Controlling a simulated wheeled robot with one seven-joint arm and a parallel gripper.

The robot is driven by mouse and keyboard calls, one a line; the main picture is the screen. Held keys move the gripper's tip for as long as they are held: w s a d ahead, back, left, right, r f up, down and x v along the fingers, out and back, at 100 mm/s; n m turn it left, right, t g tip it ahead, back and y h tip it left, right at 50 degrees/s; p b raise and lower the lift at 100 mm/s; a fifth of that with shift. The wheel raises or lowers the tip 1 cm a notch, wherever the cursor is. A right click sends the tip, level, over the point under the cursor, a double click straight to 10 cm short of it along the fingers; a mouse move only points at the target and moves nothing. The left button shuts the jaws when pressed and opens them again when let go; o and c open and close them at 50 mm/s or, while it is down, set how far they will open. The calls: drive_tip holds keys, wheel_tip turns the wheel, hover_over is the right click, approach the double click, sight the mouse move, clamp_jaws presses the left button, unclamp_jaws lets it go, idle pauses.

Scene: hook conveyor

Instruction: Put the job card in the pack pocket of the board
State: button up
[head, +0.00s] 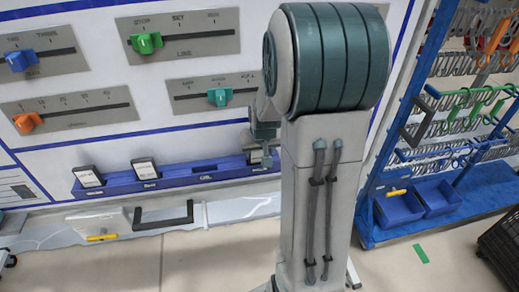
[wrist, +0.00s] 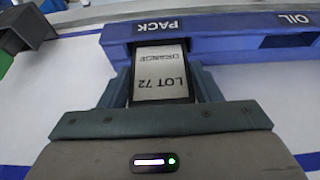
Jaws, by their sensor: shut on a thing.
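The job card (wrist: 160,75), a pale plate in a dark frame reading "LOT 72 ORANGE", is held between the two fingers of my gripper (wrist: 160,88) in the wrist view. Its far end meets the blue pocket rail (wrist: 225,50) at the part labelled PACK (wrist: 158,27). I cannot tell whether that end is inside the pocket or just in front of it. In the head view my gripper (head: 262,156) is at the right part of the rail (head: 120,186), partly hidden by my arm. The card and pack pocket cannot be made out there.
Two other cards (head: 88,176) (head: 145,169) stand in rail pockets to the left; the pocket beside them (head: 206,169) looks empty. Coloured sliders, including a green one (head: 145,43), sit above on the board. A black handle (head: 163,219) projects below. A blue rack with bins (head: 400,207) stands right.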

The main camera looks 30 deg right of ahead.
drive_tip(key=shift+f, duration=0.2)
drive_tip(key=o, duration=1)
drive_tip(key=shift+r, duration=0.15)
drive_tip(key=shift+r, duration=0.4)
drive_tip(key=v, duration=1.1)
drive_tip(key=s+a+n, duration=0.1)
drive_tip(key=s+a, duration=0.3)
drive_tip(key=s, duration=0.1)
drive_tip(key=s+a+n, duration=0.1)
drive_tip(key=s+a, duration=0.3)
drive_tip(key=s, duration=0.1)
drive_tip(key=s+a+n+g+y, duration=0.1)
drive_tip(key=s+a, duration=0.3)
drive_tip(key=s, duration=0.1)
drive_tip(key=shift+s+a+f+b, duration=0.1)
drive_tip(key=shift+s+a+b, duration=0.1)
drive_tip(key=shift+a+b, duration=0.15)
